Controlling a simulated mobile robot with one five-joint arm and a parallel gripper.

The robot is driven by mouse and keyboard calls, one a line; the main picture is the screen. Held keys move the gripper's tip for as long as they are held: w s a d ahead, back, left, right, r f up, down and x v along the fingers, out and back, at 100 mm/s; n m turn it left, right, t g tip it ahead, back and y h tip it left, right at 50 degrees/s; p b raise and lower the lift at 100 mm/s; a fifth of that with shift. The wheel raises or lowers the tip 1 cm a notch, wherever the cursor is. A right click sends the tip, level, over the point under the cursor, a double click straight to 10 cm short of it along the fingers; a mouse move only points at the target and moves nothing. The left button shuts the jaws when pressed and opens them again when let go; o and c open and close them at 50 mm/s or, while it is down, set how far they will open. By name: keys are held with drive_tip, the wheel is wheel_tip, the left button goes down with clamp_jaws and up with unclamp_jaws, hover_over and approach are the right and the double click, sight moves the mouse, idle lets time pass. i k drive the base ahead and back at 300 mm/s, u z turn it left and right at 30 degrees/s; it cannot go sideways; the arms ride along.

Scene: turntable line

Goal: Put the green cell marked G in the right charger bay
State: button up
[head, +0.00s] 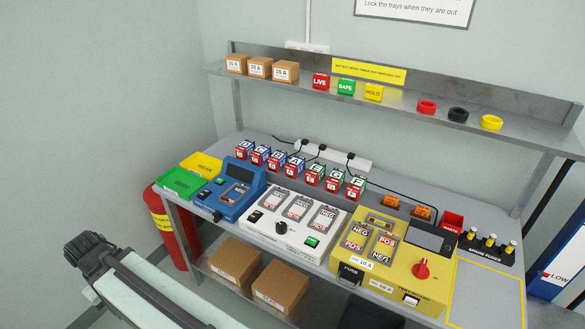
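Three green-topped cells stand at the right end of a row of small box-shaped cells behind the machines. The green cell that looks marked G (334,178) is the middle of these three, between the green cell E (314,174) and the green cell F (356,186); the letters are small. The white charger (254,234) stands in front of the row, with three bays marked NEG and POS. Its right bay (322,220) looks empty, as do the other two.
Blue-topped cells (276,158) stand left of the green ones. A blue device (230,190) is left of the charger, a yellow tester (390,262) right of it. Cables run behind the cells. A shelf (400,95) overhangs the bench's back. Green and yellow trays (181,183) lie far left.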

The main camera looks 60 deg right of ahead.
sight(305, 217)
drive_tip(key=z, duration=0.1)
drive_tip(key=i, duration=1.05)
drive_tip(key=z, duration=0.5)
drive_tip(key=k, duration=0.7)
drive_tip(key=z, duration=0.25)
drive_tip(key=i, duration=0.7)
drive_tip(key=u, duration=0.1)
